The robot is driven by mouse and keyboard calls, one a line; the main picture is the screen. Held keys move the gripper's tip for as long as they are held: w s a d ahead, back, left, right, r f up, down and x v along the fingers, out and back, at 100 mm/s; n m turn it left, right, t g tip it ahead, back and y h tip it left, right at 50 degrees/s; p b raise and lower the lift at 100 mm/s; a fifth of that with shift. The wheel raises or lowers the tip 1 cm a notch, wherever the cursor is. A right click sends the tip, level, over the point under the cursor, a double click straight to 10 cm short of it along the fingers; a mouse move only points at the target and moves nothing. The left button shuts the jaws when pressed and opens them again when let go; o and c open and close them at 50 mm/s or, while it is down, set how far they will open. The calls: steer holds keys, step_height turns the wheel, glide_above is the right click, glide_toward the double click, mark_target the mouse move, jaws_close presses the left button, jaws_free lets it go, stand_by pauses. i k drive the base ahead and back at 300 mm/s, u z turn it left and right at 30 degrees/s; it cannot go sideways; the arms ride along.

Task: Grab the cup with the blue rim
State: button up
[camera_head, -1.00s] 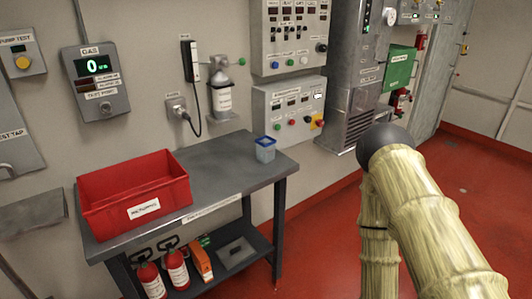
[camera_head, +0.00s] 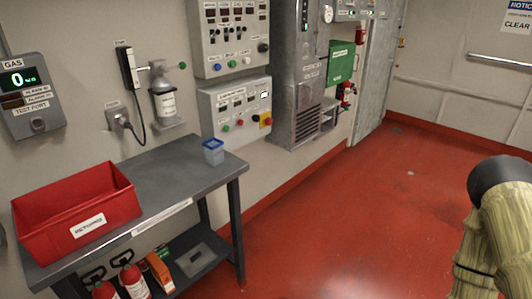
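The cup with the blue rim (camera_head: 213,152) stands upright near the right end of the grey table (camera_head: 178,178). Its body is pale grey-blue and nothing touches it. My arm is at the lower right of the view, well apart from the table and the cup. My gripper is outside the view, so its state does not show.
A red bin (camera_head: 75,208) with a label sits on the left part of the table. Fire extinguishers (camera_head: 133,281) and an orange box (camera_head: 160,271) are on the shelf below. Control panels (camera_head: 235,108) hang behind the cup. The red floor (camera_head: 345,215) to the right is clear.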

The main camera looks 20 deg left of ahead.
mark_target(214, 150)
steer(key=i, duration=0.35)
steer(key=u, duration=1.6)
